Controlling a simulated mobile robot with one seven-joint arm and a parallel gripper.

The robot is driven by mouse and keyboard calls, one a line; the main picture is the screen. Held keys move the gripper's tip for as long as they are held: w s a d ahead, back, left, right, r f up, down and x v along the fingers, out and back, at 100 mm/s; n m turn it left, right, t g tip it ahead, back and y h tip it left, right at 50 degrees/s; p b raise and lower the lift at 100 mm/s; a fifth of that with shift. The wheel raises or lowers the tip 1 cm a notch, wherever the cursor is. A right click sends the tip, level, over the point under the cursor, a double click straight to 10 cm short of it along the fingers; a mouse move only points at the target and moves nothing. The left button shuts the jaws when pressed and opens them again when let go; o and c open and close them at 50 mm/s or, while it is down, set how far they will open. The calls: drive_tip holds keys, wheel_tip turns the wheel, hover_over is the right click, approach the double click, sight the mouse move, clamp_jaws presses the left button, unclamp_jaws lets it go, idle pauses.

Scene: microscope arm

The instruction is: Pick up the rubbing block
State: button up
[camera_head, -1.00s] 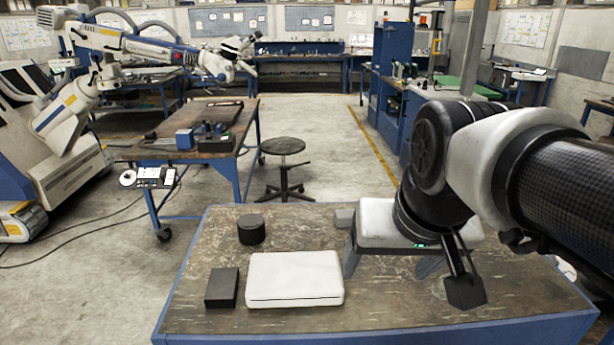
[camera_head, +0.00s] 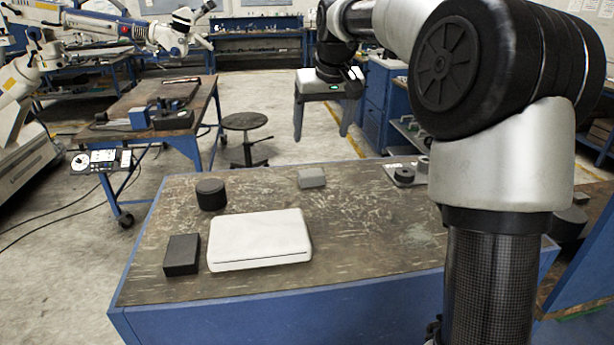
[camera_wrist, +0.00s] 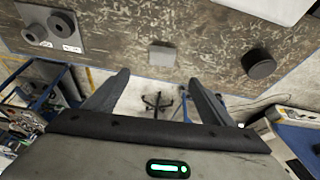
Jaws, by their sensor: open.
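A small grey block (camera_head: 312,177) lies on the workbench near its far edge; it fits a rubbing block best, though no label shows. A black rectangular block (camera_head: 181,255) lies at the front left. My gripper (camera_head: 322,130) is open and empty, and appears above and beyond the bench's far edge, with its fingers apart. In the wrist view the grey block (camera_wrist: 162,53) shows just past the fingertips, roughly centred between them, and not touched by them. My gripper (camera_wrist: 158,78) has nothing between its fingers.
On the workbench (camera_head: 370,235) are a white case (camera_head: 258,240), a black cylinder (camera_head: 211,194) and a plate with round grey pieces (camera_head: 404,174) at the right. A stool (camera_head: 245,123) and a second bench (camera_head: 130,110) stand behind. Bare bench surrounds the grey block.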

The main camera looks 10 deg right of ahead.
hover_over(312, 173)
drive_tip(key=s, duration=0.2)
drive_tip(key=f, duration=1)
drive_tip(key=shift+s+d+b, duration=0.2)
drive_tip(key=shift+d+b, duration=0.05)
drive_tip(key=shift+b, duration=0.05)
drive_tip(key=shift+x, duration=2.8)
drive_tip(key=shift+s+a, duration=0.1)
drive_tip(key=shift+a, duration=0.05)
drive_tip(key=c, duration=1.3)
drive_tip(key=shift+o, duration=0.2)
wheel_tip(312, 173, up, 10)
drive_tip(key=p, duration=0.1)
drive_tip(key=o, duration=0.5)
drive_tip(key=shift+c, duration=1.4)
